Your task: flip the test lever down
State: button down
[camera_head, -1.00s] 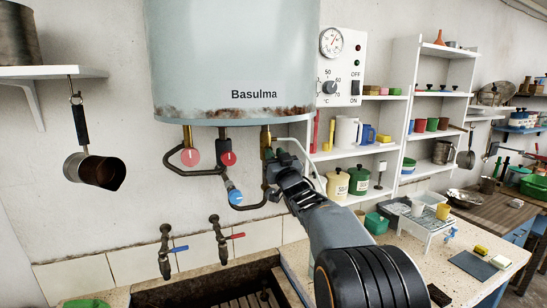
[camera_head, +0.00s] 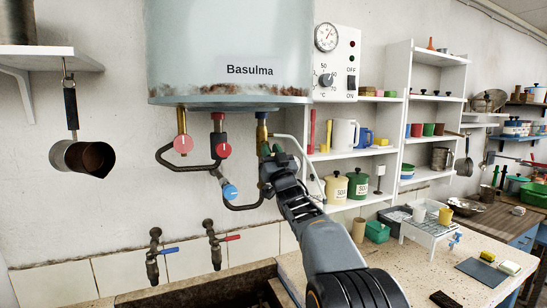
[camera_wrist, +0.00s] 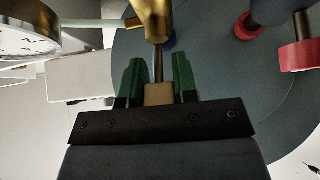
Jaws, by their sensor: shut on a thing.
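The boiler's right brass valve (camera_head: 262,131) hangs under its rusty lower edge. In the wrist view the brass valve body (camera_wrist: 153,18) is at the top, and a thin dark lever rod (camera_wrist: 159,65) runs from it to a tan block-like end (camera_wrist: 158,95). My gripper (camera_head: 271,153) is at this valve in the head view. In the wrist view my gripper (camera_wrist: 158,82) has its green fingers on either side of the lever and is shut on it. The wrist hides most of the lever in the head view.
The boiler (camera_head: 230,50) is close above. Red knobs (camera_head: 183,144), a blue knob (camera_head: 230,191) and dark pipes are just left. A control panel (camera_head: 336,65) with a dial is to the right. Taps (camera_head: 213,243) and a stone trough are below.

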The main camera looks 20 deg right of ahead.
jog(key=c, duration=0.9)
grip_release()
jog(key=b+v, duration=0.5)
jog(key=v, duration=0.8)
jog(key=shift+s+f, duration=0.25)
